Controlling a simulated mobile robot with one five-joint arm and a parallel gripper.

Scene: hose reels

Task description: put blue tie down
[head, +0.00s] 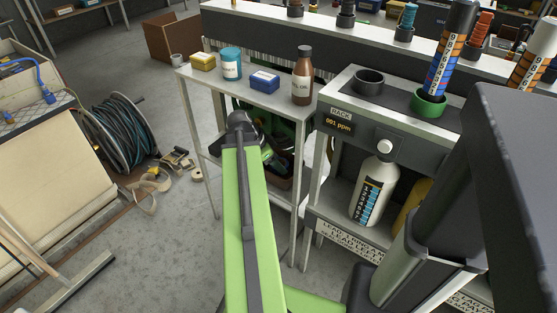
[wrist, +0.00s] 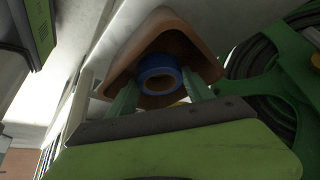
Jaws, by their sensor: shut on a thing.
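The blue tie (wrist: 158,63) shows in the wrist view as a short blue ring with a dark opening. My gripper (wrist: 159,77) has its two green fingers on either side of the tie and is shut on it. A brown, open, bin-like thing (wrist: 127,72) surrounds the tie in that view; I cannot tell whether the tie touches it. In the head view my gripper (head: 268,152) reaches under the light side table (head: 262,92), and the arm hides most of what is there. I cannot make out the tie in the head view.
A yellow box (head: 203,62), a blue tin (head: 231,64), a blue box (head: 264,81) and a brown bottle (head: 303,76) stand on the table. The rack (head: 340,100) is to its right, with a white bottle (head: 373,190) below. A hose reel (head: 120,130) stands on the left floor.

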